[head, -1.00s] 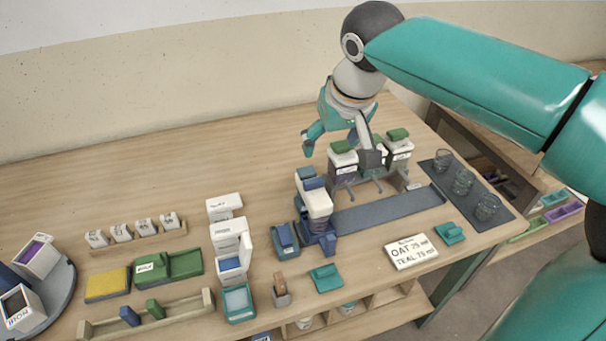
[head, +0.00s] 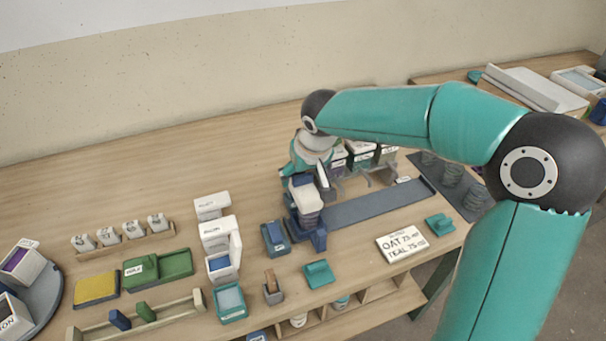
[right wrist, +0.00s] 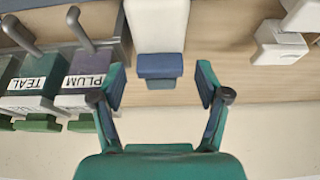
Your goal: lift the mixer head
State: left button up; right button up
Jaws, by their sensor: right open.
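The mixer stands on the table in the head view, with a white head (head: 306,197) above a blue base (head: 312,233). Its head looks lowered. In the right wrist view the white head (right wrist: 158,25) ends in a blue tab (right wrist: 160,66). My right gripper (head: 305,172) is at the back end of the mixer head and partly covers it in the head view. In the right wrist view its fingers (right wrist: 161,84) are apart, one on each side of the blue tab, with visible gaps. My left gripper is not in view.
Lidded buckets stand behind a row of taps right of the mixer; TEAL (right wrist: 33,85) and PLUM (right wrist: 88,82) are close beside my right fingers. A blue-grey strip (head: 365,204) runs right from the mixer. A card (head: 402,243) lies in front. The back left table is clear.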

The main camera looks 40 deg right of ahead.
jog(key=shift+w+f, duration=0.1)
jog(key=shift+f, duration=0.15)
